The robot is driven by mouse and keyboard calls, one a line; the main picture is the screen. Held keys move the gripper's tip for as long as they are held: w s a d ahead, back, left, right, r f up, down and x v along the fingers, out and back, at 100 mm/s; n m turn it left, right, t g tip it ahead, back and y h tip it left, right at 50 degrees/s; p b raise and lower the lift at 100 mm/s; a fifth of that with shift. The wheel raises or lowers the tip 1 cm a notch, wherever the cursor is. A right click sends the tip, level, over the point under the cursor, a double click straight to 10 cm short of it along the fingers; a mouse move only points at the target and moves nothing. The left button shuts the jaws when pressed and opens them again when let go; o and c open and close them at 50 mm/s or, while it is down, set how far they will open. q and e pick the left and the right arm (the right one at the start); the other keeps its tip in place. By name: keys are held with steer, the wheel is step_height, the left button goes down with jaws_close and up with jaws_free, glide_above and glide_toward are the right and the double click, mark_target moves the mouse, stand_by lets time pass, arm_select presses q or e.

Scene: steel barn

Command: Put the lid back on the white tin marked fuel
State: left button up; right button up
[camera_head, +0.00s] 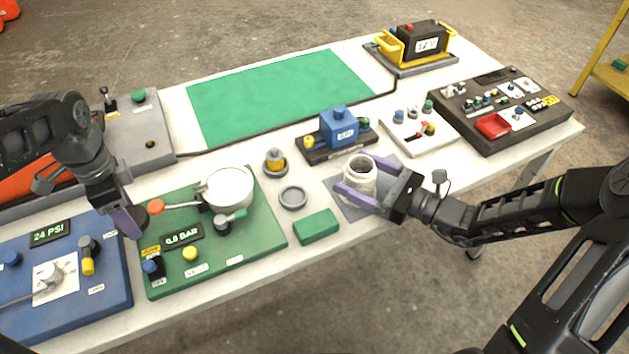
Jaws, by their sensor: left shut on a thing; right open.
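The white tin (357,181) stands upright and open-topped on a grey mat (346,208) near the table's front edge. I cannot read a mark on it. My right gripper (352,176) is open, with its purple fingers reaching around the tin from the right. A grey round dish-like piece (293,197) lies flat on the table, left of the tin.
The green panel (262,243) carries a white round vessel (228,188) and an orange-knobbed lever (156,206) beside my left gripper. A green block (317,227) and a yellow-topped piece (275,163) stand near the tin. A blue device (340,129) stands behind it. The green mat (280,93) is clear.

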steer(key=x, duration=0.2)
steer(key=shift+w+a, duration=0.15)
steer(key=shift+a, duration=0.15)
stand_by(0.3)
jaws_close()
stand_by(0.8)
